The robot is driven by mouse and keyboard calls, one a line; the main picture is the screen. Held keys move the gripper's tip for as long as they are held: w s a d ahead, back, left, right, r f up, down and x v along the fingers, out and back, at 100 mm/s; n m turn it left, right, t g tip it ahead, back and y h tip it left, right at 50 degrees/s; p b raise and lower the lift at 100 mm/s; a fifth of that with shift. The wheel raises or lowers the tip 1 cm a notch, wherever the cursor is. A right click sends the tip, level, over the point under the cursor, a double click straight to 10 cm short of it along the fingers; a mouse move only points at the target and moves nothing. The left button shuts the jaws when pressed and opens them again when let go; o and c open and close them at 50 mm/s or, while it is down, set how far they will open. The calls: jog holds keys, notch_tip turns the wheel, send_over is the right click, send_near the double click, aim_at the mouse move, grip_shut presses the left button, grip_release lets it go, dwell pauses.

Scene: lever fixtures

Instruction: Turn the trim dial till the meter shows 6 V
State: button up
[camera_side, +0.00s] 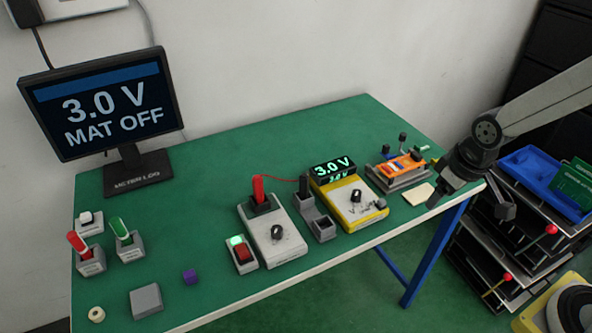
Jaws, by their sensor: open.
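The yellow meter (341,212) stands on the right half of the green table, and its display (333,169) reads 3.0 V. A black knob (356,196) sits on its sloping face. A grey box (268,246) left of it carries another black knob (277,231). I cannot read the labels, so I cannot tell which knob is the trim dial. A monitor (104,104) at the back left reads "3.0 V MAT OFF". My gripper (468,207) is open and empty at the table's right edge, well right of both knobs and touching neither.
A red lever (258,188) rises behind the grey box. A grey holder (318,221) stands between box and meter. An orange device (402,166) and a pale pad (418,194) lie between meter and gripper. Red and green levers stand at left. The table's middle back is clear.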

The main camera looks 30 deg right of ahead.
jog(key=w+a+n, duration=0.5)
jog(key=w+a, duration=0.1)
jog(key=w, duration=0.2)
jog(key=n+g, duration=0.2)
jog(key=n, duration=1.2)
send_over(276, 229)
notch_tip(276, 229, down, 6)
jog(key=shift+r, duration=0.25)
jog(key=shift+f, duration=3.85)
grip_shut()
